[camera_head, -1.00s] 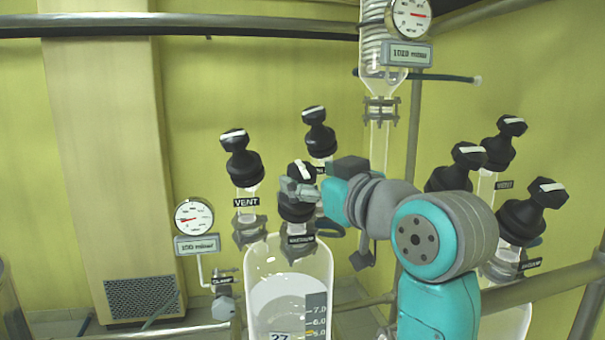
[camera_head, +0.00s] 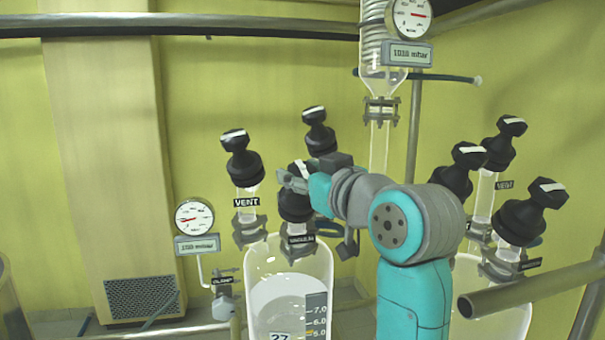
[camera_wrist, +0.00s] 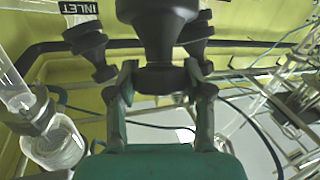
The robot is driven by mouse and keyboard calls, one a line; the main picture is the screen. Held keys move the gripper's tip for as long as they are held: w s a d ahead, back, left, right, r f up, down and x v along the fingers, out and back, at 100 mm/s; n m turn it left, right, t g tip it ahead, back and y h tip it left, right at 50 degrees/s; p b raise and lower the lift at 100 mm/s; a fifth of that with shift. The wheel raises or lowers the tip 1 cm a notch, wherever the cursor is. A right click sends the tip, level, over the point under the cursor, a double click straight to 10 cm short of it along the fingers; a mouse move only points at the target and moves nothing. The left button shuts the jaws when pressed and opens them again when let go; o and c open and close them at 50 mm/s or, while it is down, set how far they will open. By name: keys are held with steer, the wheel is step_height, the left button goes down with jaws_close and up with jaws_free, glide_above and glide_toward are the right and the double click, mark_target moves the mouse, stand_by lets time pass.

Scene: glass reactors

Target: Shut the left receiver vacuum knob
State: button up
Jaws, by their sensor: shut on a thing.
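The left receiver (camera_head: 262,262) is a clear glass vessel with white contents and a scale, at lower centre in the head view. Its vacuum knob (camera_head: 295,208) is black with a white stripe on top and stands on the front neck, above a small, partly unreadable label (camera_head: 298,239). My gripper (camera_head: 292,178) reaches it from the right and is shut on it. In the wrist view, a black knob (camera_wrist: 162,30) stands between the two fingers of my gripper (camera_wrist: 160,72). The arm hides part of the knob's right side.
The black VENT knob (camera_head: 240,158) is close on the left, and another black knob (camera_head: 318,133) stands behind. Several similar knobs sit over the right vessel. A round gauge (camera_head: 194,216) is at left. A metal rail (camera_head: 540,288) runs at lower right.

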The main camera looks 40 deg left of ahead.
steer(key=shift+m, duration=0.4)
steer(key=m+t+h, duration=0.2)
steer(key=m, duration=0.1)
steer(key=m+t+h, duration=0.1)
steer(key=m+t, duration=0.2)
steer(key=shift+s+a+t+h, duration=0.15)
steer(key=shift+t+h, duration=0.15)
steer(key=shift+h, duration=0.1)
steer(key=m+t+h, duration=0.1)
steer(key=m+h, duration=0.3)
steer(key=m+t+h, duration=0.2)
steer(key=m+h, duration=0.1)
steer(key=m, duration=0.1)
steer(key=shift+m+t+h, duration=0.3)
steer(key=shift+m+h, duration=0.1)
steer(key=m+g+h, duration=0.1)
steer(key=m+h, duration=0.6)
steer(key=shift+r+g, duration=0.1)
steer(key=shift+g, duration=0.3)
steer(key=m+g+h, duration=0.4)
steer(key=m, duration=0.1)
steer(key=shift+m, duration=0.4)
steer(key=shift+g, duration=0.3)
steer(key=o, duration=1.2)
steer(key=shift+c, duration=0.2)
